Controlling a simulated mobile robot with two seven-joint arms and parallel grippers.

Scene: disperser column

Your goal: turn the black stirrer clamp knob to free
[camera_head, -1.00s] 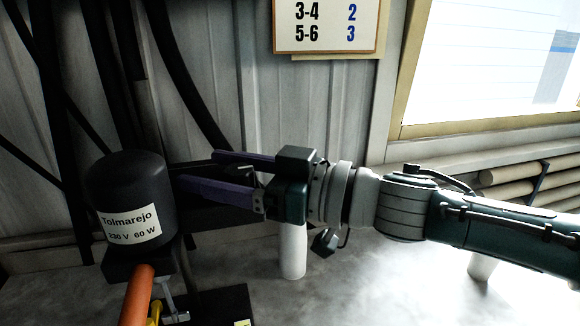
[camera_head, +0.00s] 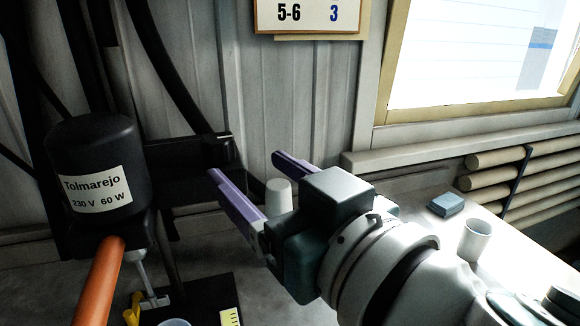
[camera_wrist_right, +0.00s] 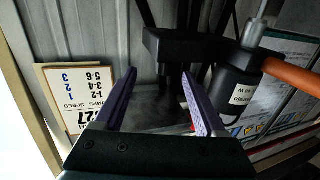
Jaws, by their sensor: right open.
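The black stirrer motor (camera_head: 97,165), labelled Tolmarejo 230 V 60 W, stands upright at the left of the head view; it also shows in the right wrist view (camera_wrist_right: 232,88). A black clamp block (camera_head: 190,158) reaches right from behind it, with a dark end piece (camera_head: 222,150) that may be the knob; its turn position cannot be read. In the right wrist view the clamp block (camera_wrist_right: 180,46) lies beyond the fingertips. My right gripper (camera_head: 246,167) is open, its purple fingers apart and empty, right of the clamp and apart from it. My left gripper is out of view.
An orange bar (camera_head: 99,280) sticks out below the motor. A black base (camera_head: 205,300) stands under it. A white cup (camera_head: 475,240) and a blue-grey block (camera_head: 447,204) are on the bench at right. Dark hoses run down the wall behind.

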